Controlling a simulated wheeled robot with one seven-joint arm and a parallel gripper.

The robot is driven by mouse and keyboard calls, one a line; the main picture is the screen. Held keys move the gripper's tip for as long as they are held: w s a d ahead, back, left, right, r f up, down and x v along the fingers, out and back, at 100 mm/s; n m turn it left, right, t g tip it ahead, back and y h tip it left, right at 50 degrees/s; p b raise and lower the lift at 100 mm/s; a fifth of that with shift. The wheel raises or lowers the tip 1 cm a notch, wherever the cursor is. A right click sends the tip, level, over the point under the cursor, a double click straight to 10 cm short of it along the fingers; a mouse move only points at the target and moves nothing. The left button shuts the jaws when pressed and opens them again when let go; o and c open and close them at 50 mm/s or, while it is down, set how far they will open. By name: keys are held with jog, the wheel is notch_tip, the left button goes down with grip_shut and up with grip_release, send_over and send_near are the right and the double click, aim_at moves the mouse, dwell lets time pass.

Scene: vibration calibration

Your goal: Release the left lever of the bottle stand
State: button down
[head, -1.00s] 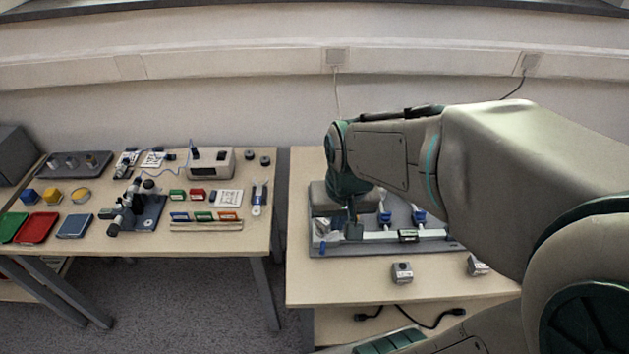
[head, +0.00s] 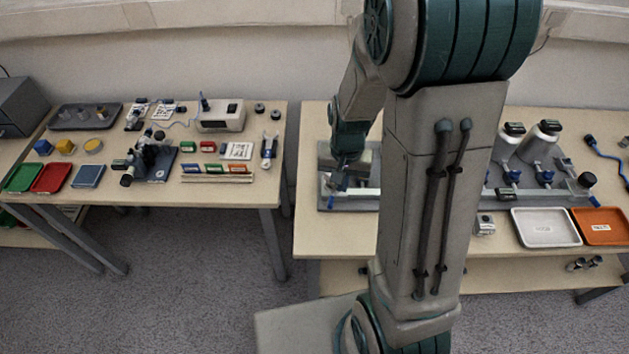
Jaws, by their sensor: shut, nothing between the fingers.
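The bottle stand is a long grey base with a pale front rail (head: 364,192) on the right table in the head view. White bottles with dark caps (head: 538,143) stand at its right part, with blue fittings below them. A small blue lever (head: 329,202) shows at the stand's left end, and another blue lever (head: 588,199) at its right end. My gripper (head: 340,182) is shut and empty, pointing down over the left end, close to the left lever. Whether it touches the lever cannot be told. My arm hides the middle of the stand.
A white tray (head: 546,240) and an orange tray (head: 604,238) lie at the front right of the table. A small grey block (head: 484,224) sits left of them. The left table (head: 225,193) holds a microscope (head: 150,158), coloured trays and small boxes. A gap separates the tables.

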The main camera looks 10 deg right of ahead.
aim_at(332, 203)
jog(key=shift+f+b, duration=2.55)
jog(key=shift+f, duration=0.9)
jog(key=a+m+p, duration=0.2)
jog(key=m, duration=0.1)
jog(key=shift+w+a+r, duration=0.1)
jog(key=shift+w+r, duration=0.1)
jog(key=m+p, duration=0.1)
jog(key=w+a+m+p, duration=0.1)
jog(key=m, duration=0.1)
jog(key=a+m, duration=0.1)
jog(key=m, duration=0.1)
jog(key=shift+w+a+p, duration=0.15)
jog(key=shift+w+p, duration=0.1)
jog(key=shift+p, duration=0.15)
jog(key=m+p, duration=0.1)
jog(key=w+a+m+p, duration=0.1)
jog(key=m, duration=0.1)
jog(key=w+m+p, duration=0.1)
jog(key=shift+a, duration=0.25)
jog(key=w+m+p, duration=0.1)
jog(key=m+p, duration=0.1)
jog(key=m, duration=0.1)
jog(key=shift+w+a+m, duration=0.25)
jog(key=shift+w+m, duration=0.05)
jog(key=shift+w, duration=0.1)
jog(key=shift+w+f, duration=0.15)
notch_tip(332, 203, up, 7)
jog(key=p, duration=0.6)
jog(key=shift+p, duration=0.35)
